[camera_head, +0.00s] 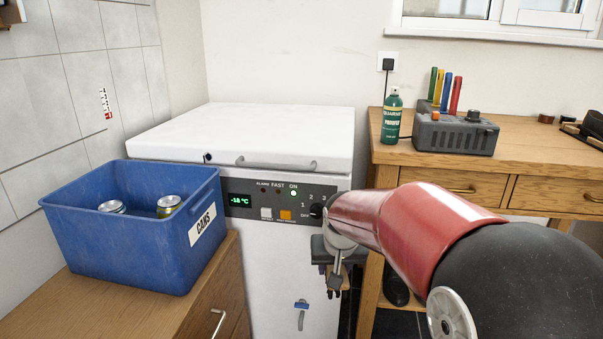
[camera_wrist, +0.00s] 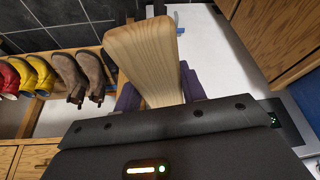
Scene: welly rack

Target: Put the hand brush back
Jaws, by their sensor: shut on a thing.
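The hand brush shows in the wrist view as a pale wooden piece (camera_wrist: 143,55) standing out from between my fingers; no bristles show. My gripper (camera_wrist: 160,95) is shut on it, with a dark finger on each side. In the head view my gripper (camera_head: 334,276) is low in front of the white freezer's right side, mostly hidden by its own wrist. The brush is hardly visible there. A small blue piece with a grey hook-like part (camera_head: 300,306) is on the freezer front, left of my gripper.
A white chest freezer (camera_head: 250,133) fills the middle. A blue crate (camera_head: 125,241) of cans stands on the left cabinet. A wooden bench (camera_head: 540,170) at right holds a green spray can (camera_head: 391,118) and a grey tool holder (camera_head: 455,135). The wrist view shows boots (camera_wrist: 70,75) on a wooden rack.

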